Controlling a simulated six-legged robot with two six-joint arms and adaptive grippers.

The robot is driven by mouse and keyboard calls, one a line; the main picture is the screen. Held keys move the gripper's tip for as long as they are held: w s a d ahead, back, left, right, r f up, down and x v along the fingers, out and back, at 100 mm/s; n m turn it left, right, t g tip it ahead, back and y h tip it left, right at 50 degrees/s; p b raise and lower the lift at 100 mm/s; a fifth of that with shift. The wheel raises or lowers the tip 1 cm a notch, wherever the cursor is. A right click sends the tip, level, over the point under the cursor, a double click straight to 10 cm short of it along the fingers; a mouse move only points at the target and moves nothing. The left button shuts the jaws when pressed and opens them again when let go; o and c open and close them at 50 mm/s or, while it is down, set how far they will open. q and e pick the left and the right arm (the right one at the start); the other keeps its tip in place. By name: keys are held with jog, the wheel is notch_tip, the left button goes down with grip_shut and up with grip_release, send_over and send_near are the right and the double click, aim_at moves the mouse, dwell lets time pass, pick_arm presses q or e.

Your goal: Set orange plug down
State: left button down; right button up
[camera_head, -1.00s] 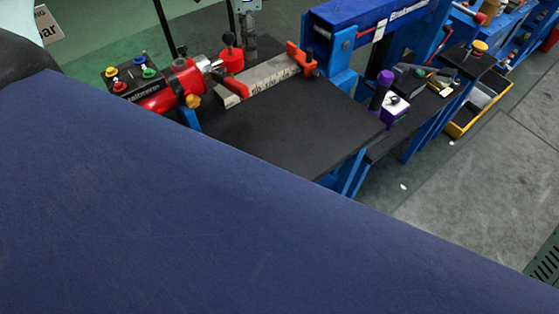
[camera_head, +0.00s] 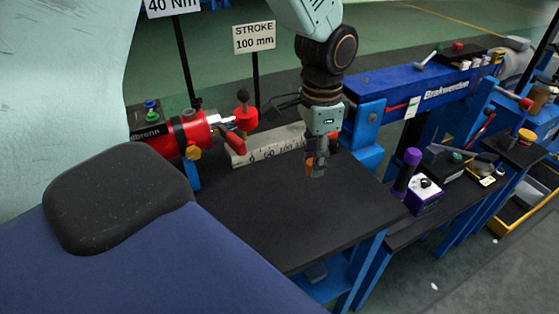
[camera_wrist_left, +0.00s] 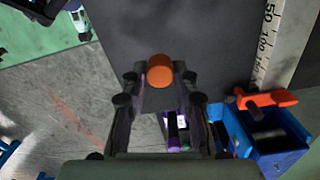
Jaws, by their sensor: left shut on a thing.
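The orange plug (camera_wrist_left: 160,70) shows as a round end between the fingertips of my left gripper (camera_wrist_left: 160,82) in the wrist view. My left gripper is shut on it. In the head view the left gripper (camera_head: 317,165) points down over the black tabletop (camera_head: 275,225), with a bit of the orange plug (camera_head: 309,167) showing at its fingers. I cannot tell how far above the tabletop the plug is. In the wrist view the dark tabletop (camera_wrist_left: 215,45) lies behind the plug. My right gripper is not in view.
A white ruler (camera_head: 265,143) and red cylinder (camera_head: 190,135) line the tabletop's back. An orange clamp (camera_wrist_left: 265,98) sits by the ruler. A blue beam (camera_head: 410,85) stands behind right. A purple-based box (camera_head: 424,196) is to the right. The tabletop's front is clear.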

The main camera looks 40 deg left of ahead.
pick_arm(q)
jog(key=shift+s+d+f, duration=0.15)
jog(key=f, duration=0.2)
jog(key=f+b, duration=0.1)
jog(key=a+f, duration=0.1)
jog(key=f, duration=0.1)
jog(key=shift+s+f+b, duration=0.15)
jog(key=shift+f+b, duration=0.15)
jog(key=shift+b, duration=0.05)
jog(key=shift+d+f, duration=0.1)
jog(key=shift+f, duration=0.2)
jog(key=shift+d+f, duration=0.2)
jog(key=shift+f, duration=0.35)
jog(key=shift+s+a+f+b, duration=0.1)
jog(key=shift+s+f+b, duration=0.15)
jog(key=shift+f+b, duration=0.55)
jog(key=shift+w+f, duration=0.2)
jog(key=shift+f, duration=0.2)
jog(key=shift+w+p, duration=0.2)
jog(key=shift+p, duration=0.1)
jog(key=shift+s+f, duration=0.1)
jog(key=shift+s, duration=0.1)
jog(key=c, duration=1.5)
grip_release()
jog(key=shift+s, duration=0.1)
jog(key=o, duration=0.5)
jog(key=shift+w+f, duration=0.15)
jog(key=shift+w, duration=0.1)
jog(key=shift+c, duration=0.2)
jog(key=shift+s, duration=0.1)
